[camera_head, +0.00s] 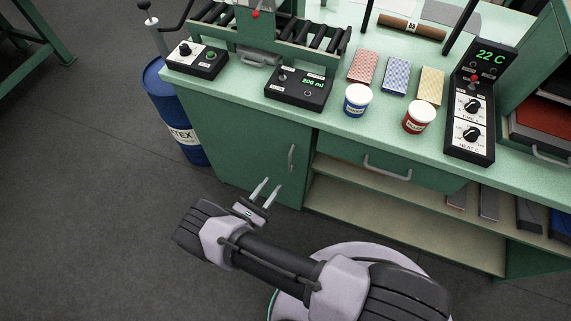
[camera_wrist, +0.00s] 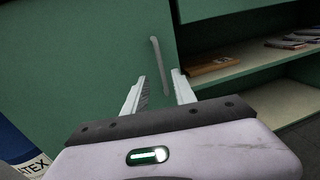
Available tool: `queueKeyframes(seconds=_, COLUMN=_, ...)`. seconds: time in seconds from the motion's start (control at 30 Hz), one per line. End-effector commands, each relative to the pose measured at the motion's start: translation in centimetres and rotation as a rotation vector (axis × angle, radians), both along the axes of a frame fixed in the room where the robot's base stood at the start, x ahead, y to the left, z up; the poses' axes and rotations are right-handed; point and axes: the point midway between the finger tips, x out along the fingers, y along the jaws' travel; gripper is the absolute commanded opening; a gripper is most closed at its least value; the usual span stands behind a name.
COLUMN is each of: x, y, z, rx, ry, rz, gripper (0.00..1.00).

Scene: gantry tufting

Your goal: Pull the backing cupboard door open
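The green cupboard door (camera_head: 255,150) is at the left of the bench front, and it looks shut. Its grey upright bar handle (camera_head: 291,158) is near the door's right edge. In the wrist view the handle (camera_wrist: 160,66) stands beyond my fingertips, slightly tilted, and the door (camera_wrist: 90,60) fills the left. My gripper (camera_head: 267,190) is open and empty, with its two fingers pointing towards the door. In the wrist view my gripper (camera_wrist: 158,80) has the handle's lower part showing between the fingers, with a gap still visible in front of it.
A blue latex drum (camera_head: 178,115) stands left of the bench. Right of the door are a drawer (camera_head: 340,155) with a grey handle and an open shelf (camera_head: 400,215). The bench top (camera_head: 230,95) holds control boxes and two tubs.

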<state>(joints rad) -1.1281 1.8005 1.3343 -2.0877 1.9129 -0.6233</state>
Motion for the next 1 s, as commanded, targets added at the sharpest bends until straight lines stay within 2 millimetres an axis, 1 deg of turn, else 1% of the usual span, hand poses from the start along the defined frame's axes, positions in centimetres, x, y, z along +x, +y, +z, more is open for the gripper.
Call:
queueKeyframes(seconds=0.03, x=1.3, y=-1.0, z=-0.2, rx=-0.002, ry=0.001, rz=-0.007, gripper=0.33)
queueKeyframes(seconds=0.1, x=3.1, y=-2.1, z=-0.2, rx=-0.001, ry=0.001, rz=-0.007, gripper=0.33)
queueKeyframes(seconds=0.2, x=5.3, y=-3.4, z=-0.2, rx=0.0, ry=0.001, rz=-0.007, gripper=0.33)
queueKeyframes(seconds=0.3, x=6.9, y=-4.3, z=-0.2, rx=0.001, ry=0.001, rz=-0.004, gripper=0.33)
queueKeyframes(seconds=0.4, x=7.7, y=-4.8, z=-0.1, rx=0.001, ry=0.001, rz=-0.003, gripper=0.33)
queueKeyframes(seconds=0.5, x=8.1, y=-5.0, z=0.0, rx=0.001, ry=0.001, rz=-0.002, gripper=0.33)
queueKeyframes(seconds=0.73, x=8.1, y=-5.0, z=0.0, rx=0.001, ry=0.001, rz=-0.002, gripper=0.33)
queueKeyframes(seconds=0.9, x=8.1, y=-5.0, z=0.0, rx=0.001, ry=0.001, rz=-0.002, gripper=0.0)
queueKeyframes(seconds=1.0, x=8.1, y=-5.0, z=0.0, rx=0.001, ry=0.001, rz=-0.002, gripper=0.0)
